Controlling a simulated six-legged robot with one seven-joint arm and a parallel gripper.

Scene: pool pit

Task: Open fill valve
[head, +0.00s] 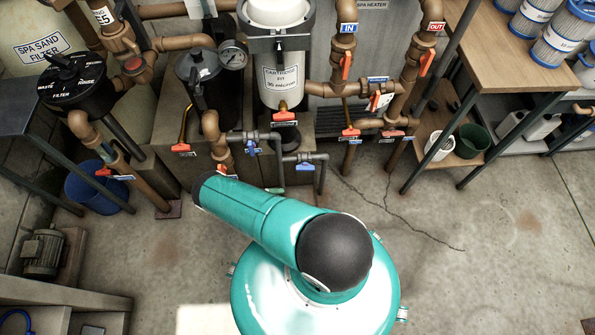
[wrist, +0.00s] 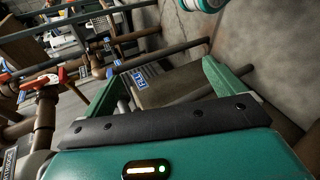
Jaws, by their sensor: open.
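My gripper (wrist: 163,86) shows in the wrist view with its two green fingers wide apart and nothing held between them. A blue label (wrist: 139,78) lies between the fingers, beyond their tips; its lettering is too small to read surely. In the head view, a small grey pipe with a blue valve handle (head: 251,148) runs in front of the cartridge filter. A second blue handle (head: 305,166) sits to its right on a lower grey pipe. I cannot tell which is the fill valve. My arm covers most of the gripper in the head view.
Brown pipes with red handles (head: 347,132) stand around the blue handles. The cartridge filter (head: 281,80) rises behind them. The floor (head: 470,265) at the right is clear.

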